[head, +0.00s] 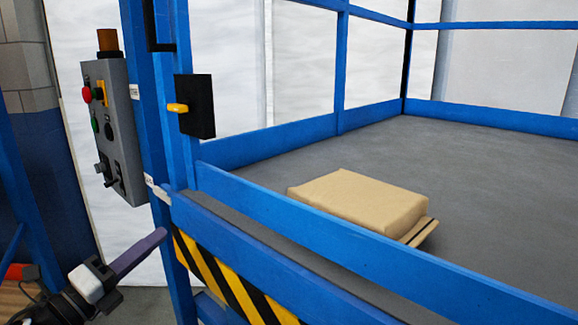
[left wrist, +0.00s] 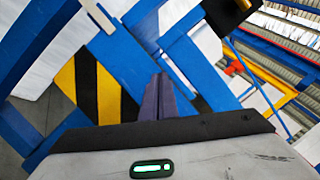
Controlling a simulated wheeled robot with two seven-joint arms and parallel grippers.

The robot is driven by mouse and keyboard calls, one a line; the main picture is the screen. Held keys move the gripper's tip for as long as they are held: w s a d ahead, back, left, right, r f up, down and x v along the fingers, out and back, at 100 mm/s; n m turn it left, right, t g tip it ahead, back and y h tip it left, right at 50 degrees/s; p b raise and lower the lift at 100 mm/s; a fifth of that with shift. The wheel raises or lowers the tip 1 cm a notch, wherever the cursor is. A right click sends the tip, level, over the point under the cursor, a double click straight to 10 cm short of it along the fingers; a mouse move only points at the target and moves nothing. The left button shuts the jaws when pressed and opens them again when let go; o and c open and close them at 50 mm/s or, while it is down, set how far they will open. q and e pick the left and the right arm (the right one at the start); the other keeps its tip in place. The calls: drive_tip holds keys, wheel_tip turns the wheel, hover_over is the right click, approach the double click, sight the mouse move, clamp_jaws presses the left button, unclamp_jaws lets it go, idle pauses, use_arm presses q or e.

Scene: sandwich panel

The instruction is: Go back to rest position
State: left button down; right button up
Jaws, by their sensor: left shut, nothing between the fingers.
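My left gripper (head: 160,236) is at the lower left of the head view. Its purple fingers are shut with nothing between them, and they point toward the blue frame post. In the left wrist view the shut fingers (left wrist: 163,80) lie in front of the blue frame and a striped panel. A grey control box (head: 115,130) with red, green and yellow controls is fixed to the blue post above the gripper. The gripper is apart from the box. My right gripper is not in view.
A blue frame post (head: 165,150) and a yellow-black striped panel (head: 225,275) stand close to my left gripper. Behind the blue rail (head: 300,230) a brown package (head: 355,200) lies on a pallet on the grey floor. A black box with a yellow latch (head: 194,107) sits on the post.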

use_arm(q)
drive_tip(key=s+d+f+n+g+y+p, duration=0.1)
drive_tip(key=s+d+f+n+y, duration=0.1)
drive_tip(key=s+f+n, duration=0.35)
drive_tip(key=s+d+f+n+g+y, duration=0.1)
drive_tip(key=s+d+f+n+y, duration=0.1)
drive_tip(key=f+n, duration=0.6)
drive_tip(key=s+d+f+n+g+y+p, duration=0.15)
drive_tip(key=s+f+n, duration=0.25)
drive_tip(key=f, duration=0.6)
drive_tip(key=s+d+f+n+g, duration=0.2)
drive_tip(key=s+f+n, duration=0.3)
drive_tip(key=s, duration=0.4)
drive_tip(key=s+d+f+n+g, duration=0.3)
drive_tip(key=s+d+f+n, duration=0.1)
drive_tip(key=s+f, duration=0.3)
drive_tip(key=shift+s+d+n+g+y, duration=0.3)
drive_tip(key=shift+s+n+y, duration=0.2)
drive_tip(key=shift+s, duration=0.45)
drive_tip(key=shift+a+f, duration=0.1)
drive_tip(key=shift+a, duration=0.05)
